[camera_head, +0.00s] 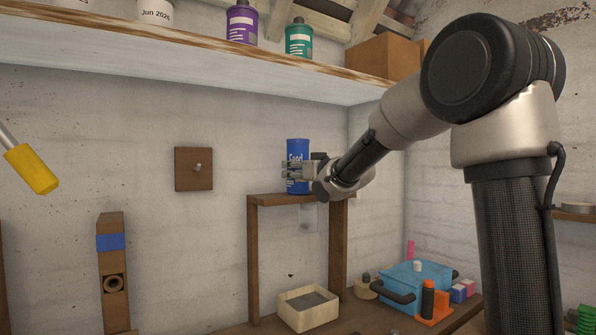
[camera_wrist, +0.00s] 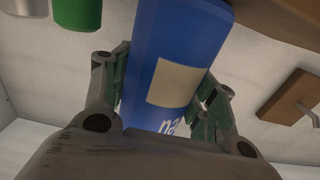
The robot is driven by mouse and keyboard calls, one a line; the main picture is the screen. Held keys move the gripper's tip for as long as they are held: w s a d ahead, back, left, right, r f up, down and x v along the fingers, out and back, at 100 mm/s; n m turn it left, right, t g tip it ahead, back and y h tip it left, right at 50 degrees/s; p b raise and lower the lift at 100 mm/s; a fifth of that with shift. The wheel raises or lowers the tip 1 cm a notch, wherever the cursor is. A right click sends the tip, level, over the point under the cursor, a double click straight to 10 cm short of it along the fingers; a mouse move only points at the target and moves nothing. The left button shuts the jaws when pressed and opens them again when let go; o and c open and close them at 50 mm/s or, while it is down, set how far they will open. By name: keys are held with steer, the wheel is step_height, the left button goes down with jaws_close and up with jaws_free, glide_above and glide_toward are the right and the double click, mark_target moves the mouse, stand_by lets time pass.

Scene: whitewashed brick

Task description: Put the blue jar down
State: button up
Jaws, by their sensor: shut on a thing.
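The blue jar (camera_head: 297,153) is upright at the top of a small brown wooden stand (camera_head: 262,200). Its base is at the level of the stand's top board, and I cannot tell whether it touches the board. My gripper (camera_head: 294,172) reaches in from the right and is shut on the jar's lower half. In the wrist view the blue jar (camera_wrist: 180,50) fills the middle, with a pale label patch and part of some white lettering. My gripper's two fingers (camera_wrist: 165,105) are on either side of it.
A shelf (camera_head: 200,62) above holds a purple bottle (camera_head: 241,24), a green bottle (camera_head: 298,40) and a cardboard box (camera_head: 382,57). Below are an open cream box (camera_head: 290,312) and a blue case (camera_head: 420,272). A wooden plate with a knob (camera_head: 182,170) is on the wall.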

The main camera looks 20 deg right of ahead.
steer(key=o, duration=1.5)
steer(key=shift+f, duration=0.1)
steer(key=shift+c, duration=0.2)
